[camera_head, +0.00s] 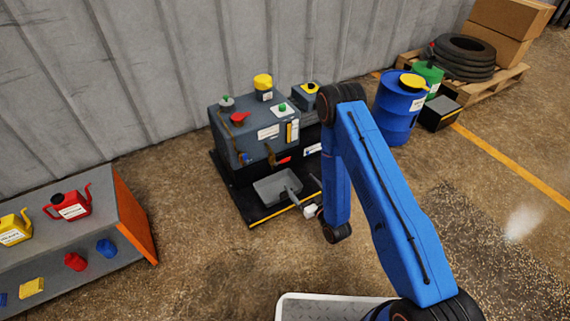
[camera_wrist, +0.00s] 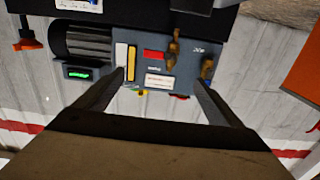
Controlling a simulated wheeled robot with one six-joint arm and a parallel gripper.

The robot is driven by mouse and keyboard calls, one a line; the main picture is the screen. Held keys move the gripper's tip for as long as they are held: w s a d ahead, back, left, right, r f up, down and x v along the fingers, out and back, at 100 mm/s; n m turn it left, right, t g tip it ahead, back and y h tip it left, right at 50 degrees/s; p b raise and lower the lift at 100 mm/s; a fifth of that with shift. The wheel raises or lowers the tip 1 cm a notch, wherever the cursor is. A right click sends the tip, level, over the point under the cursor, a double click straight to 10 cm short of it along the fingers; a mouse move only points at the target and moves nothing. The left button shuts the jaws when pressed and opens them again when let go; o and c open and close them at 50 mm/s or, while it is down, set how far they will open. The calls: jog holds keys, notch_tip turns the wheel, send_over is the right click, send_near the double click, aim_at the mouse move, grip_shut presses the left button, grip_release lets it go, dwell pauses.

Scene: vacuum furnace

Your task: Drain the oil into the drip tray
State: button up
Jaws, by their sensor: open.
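The grey drip tray (camera_head: 264,186) lies on the dark base in front of a dark grey oil-filled machine (camera_head: 226,128); I cannot make out what is in it. A brass drain tap (camera_head: 270,154) with a red handle (camera_head: 284,160) sits on the machine's front above the tray. Another brass tap is to its left. My gripper (camera_head: 294,192) is at the tray's right side, seen from above, pointing at the machine. In the upside-down wrist view, my gripper (camera_wrist: 158,76) is open and empty, facing the front panel, with a sight glass (camera_wrist: 125,62) and brass taps (camera_wrist: 207,68) ahead.
A shelf (camera_head: 110,200) with red and yellow oil cans stands at left. A blue drum (camera_head: 396,108), a green can and a pallet with tyres (camera_head: 464,58) and boxes are at right. A corrugated wall is behind the machine. The floor in front is clear.

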aim_at(283, 161)
jog(key=x, duration=1.5)
jog(key=shift+c, duration=0.6)
jog(key=c, duration=1.4)
jog(key=shift+w, duration=0.1)
